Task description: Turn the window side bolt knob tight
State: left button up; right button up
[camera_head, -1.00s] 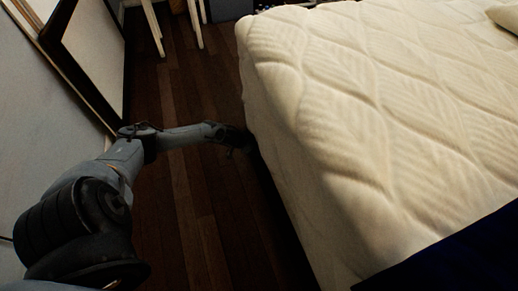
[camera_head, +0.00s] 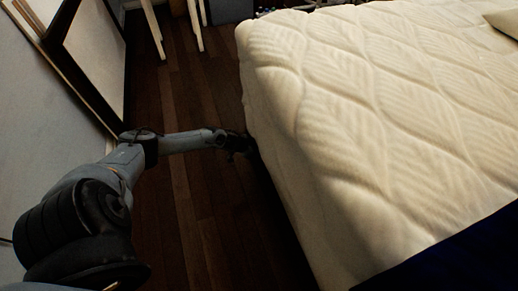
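No window and no side bolt knob show in the head view. My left gripper (camera_head: 238,147) is a small dark shape at the end of my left arm, low beside the near left side of the bed. It is too dark and small to tell whether its fingers are open or shut, or whether it touches the bed. My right gripper is not in view.
A bed with a cream quilted mattress (camera_head: 370,120) fills the right side, with dark blue cloth (camera_head: 465,255) at its lower right. Dark wooden floor (camera_head: 185,85) lies clear left of it. A dark-framed panel (camera_head: 95,55) leans at the left wall. Pale furniture legs (camera_head: 154,30) stand at the back.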

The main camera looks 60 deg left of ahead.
pick_arm(q)
jog(key=y+p, duration=0.1)
jog(key=m+y+p, duration=0.1)
jog(key=p, duration=0.1)
jog(key=shift+d+r, duration=0.2)
jog(key=shift+s+d+f+m+t+y+b, duration=0.1)
jog(key=shift+f+m+t+y+b, duration=0.15)
jog(key=shift+m+t+y+b, duration=0.9)
jog(key=shift+w+d+f+m+t+y+b, duration=0.15)
jog(key=shift+m+t+y+b, duration=0.25)
jog(key=shift+m+t+y, duration=0.8)
jog(key=shift+s+f+m+t+y+b, duration=0.25)
jog(key=shift+m+t+y+b, duration=0.45)
jog(key=shift+m+y, duration=1)
jog(key=shift+w+n+y, duration=0.1)
jog(key=shift+n+y, duration=0.15)
jog(key=shift+y, duration=0.1)
jog(key=o, duration=1)
